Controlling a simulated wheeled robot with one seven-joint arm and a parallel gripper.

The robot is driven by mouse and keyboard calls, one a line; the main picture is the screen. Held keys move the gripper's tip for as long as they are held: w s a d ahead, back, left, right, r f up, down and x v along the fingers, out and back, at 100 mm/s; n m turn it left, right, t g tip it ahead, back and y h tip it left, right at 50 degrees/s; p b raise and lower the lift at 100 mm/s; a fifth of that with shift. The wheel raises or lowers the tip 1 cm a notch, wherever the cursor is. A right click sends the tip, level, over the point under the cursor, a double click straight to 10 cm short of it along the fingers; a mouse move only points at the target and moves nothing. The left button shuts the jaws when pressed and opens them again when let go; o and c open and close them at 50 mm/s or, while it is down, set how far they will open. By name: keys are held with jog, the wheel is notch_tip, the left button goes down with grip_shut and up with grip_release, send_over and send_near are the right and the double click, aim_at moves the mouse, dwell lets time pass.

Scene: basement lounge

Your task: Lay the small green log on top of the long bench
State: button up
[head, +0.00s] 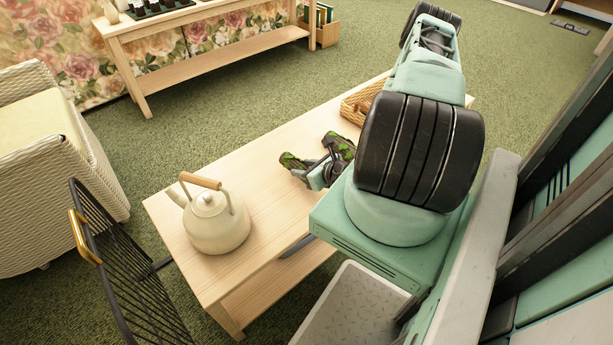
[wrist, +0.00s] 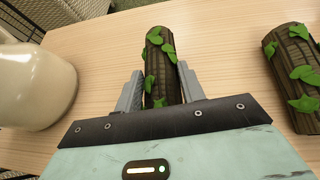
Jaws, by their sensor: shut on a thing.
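My gripper (wrist: 160,70) is shut on a small green log (wrist: 158,45), brown bark with green leaves, its far end pointing away from me in the wrist view. The held log also shows in the head view (head: 291,161), beside my gripper (head: 304,168). It is over the long, pale wooden bench (head: 258,158); I cannot tell whether it touches the top. A second leafy log (wrist: 296,75) lies to its right on the same top, also visible in the head view (head: 341,144). My arm hides part of the bench's right side.
A cream kettle (head: 213,222) stands on the bench's left end, left of my gripper. A wicker basket (head: 358,104) sits toward the far end. A black wire rack (head: 125,270) is at the near left. Bare wood lies between kettle and logs.

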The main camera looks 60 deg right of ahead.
jog(key=shift+f+b, duration=0.45)
jog(key=shift+f, duration=1.2)
jog(key=shift+f, duration=0.1)
jog(key=o, duration=1.1)
